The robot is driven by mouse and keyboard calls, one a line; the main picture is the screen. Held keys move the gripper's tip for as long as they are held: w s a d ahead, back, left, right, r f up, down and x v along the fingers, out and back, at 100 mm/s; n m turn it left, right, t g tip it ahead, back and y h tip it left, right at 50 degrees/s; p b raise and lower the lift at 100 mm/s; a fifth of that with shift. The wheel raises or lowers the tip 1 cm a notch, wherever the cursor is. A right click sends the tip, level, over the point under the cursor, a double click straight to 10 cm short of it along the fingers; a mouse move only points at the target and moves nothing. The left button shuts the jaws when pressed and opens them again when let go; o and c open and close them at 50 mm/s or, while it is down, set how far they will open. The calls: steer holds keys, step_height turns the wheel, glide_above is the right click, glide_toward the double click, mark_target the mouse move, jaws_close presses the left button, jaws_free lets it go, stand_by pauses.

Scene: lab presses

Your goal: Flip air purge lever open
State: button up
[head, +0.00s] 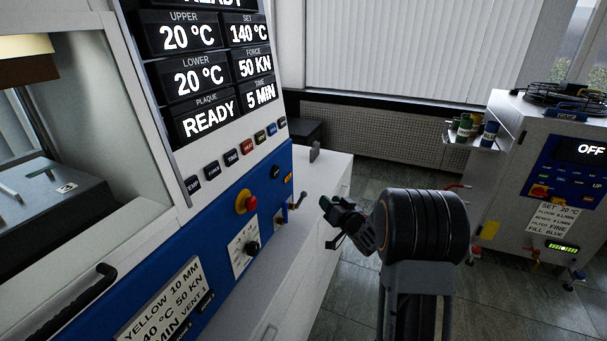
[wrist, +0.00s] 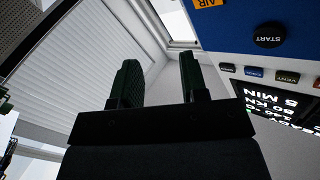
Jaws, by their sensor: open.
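A small metal lever (head: 298,201) sits at the right end of the blue panel on the press, beside a dark fitting; I take it for the air purge lever, though its label is too small to read. My gripper (head: 328,213) is to the right of it, apart from it and pointing left toward the panel. In the wrist view my gripper (wrist: 158,72) shows two green-padded fingers spread apart with nothing between them. An orange AIR label (wrist: 207,3) shows at that view's top edge; the lever does not show there.
The press front (head: 180,265) carries a red stop button (head: 246,201), a black knob (head: 252,247) and a door handle (head: 75,297). A black START button (wrist: 270,36) shows in the wrist view. A chiller (head: 545,190) stands at right. The floor between is clear.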

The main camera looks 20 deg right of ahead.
mark_target(302, 197)
step_height(302, 197, down, 5)
steer(key=s+n+g+y+p, duration=0.1)
steer(key=s+n+p, duration=0.1)
steer(key=p, duration=0.1)
steer(key=shift+n+t+y, duration=0.3)
steer(key=shift+n+y, duration=0.3)
steer(key=x, duration=0.4)
steer(key=a+x, duration=0.1)
steer(key=x, duration=0.4)
steer(key=r+p+x, duration=0.1)
steer(key=x, duration=0.4)
steer(key=shift+s+a, duration=0.25)
steer(key=shift+s, duration=0.1)
jaws_close()
